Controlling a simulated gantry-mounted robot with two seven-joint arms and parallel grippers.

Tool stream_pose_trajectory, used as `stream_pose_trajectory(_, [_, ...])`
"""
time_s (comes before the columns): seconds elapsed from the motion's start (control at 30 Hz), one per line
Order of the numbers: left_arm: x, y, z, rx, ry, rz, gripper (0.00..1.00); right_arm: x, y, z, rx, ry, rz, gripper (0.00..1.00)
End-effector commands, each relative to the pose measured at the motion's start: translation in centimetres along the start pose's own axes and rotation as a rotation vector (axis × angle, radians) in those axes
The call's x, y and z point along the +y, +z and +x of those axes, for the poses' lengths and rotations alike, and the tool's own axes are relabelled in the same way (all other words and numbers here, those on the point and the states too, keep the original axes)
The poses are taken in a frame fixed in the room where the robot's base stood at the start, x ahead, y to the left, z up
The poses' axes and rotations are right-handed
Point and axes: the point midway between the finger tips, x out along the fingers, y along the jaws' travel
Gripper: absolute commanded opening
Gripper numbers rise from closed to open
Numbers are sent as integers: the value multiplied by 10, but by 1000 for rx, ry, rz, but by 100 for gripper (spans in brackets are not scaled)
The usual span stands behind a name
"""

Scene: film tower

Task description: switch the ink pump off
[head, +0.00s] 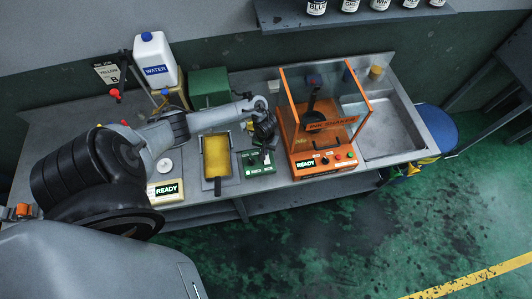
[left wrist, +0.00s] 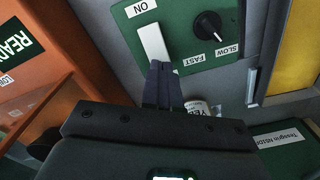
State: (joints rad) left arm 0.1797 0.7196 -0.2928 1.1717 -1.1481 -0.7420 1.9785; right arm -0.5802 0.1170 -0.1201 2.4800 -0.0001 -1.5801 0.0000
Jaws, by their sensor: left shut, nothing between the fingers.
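The ink pump's likely panel is a green plate (left wrist: 190,30) in the left wrist view. It carries a white switch (left wrist: 153,42) with an "ON" label at its upper end, and a black knob (left wrist: 208,24) marked SLOW and FAST. My left gripper (left wrist: 163,68) is shut and empty. Its fingertips are at the switch's lower end; I cannot tell whether they press it. In the head view my left gripper (head: 266,138) is over the bench between the yellow tray and the orange machine, partly hiding the small panel there. My right gripper is not in view.
The orange ink shaker (head: 322,163) with clear walls stands close to the right of my left gripper. A yellow tray (head: 217,157) lies to its left. A green box (head: 208,88) and a white water jug (head: 155,60) stand behind. A sink (head: 385,130) is at the right.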

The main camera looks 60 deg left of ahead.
Motion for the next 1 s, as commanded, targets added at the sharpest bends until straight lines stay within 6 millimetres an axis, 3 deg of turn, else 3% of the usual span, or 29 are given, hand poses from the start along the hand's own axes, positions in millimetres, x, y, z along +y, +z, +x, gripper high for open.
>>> stream_pose_trajectory(1.0, [0, 0, 15, -1, 0, 0, 0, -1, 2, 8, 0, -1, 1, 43])
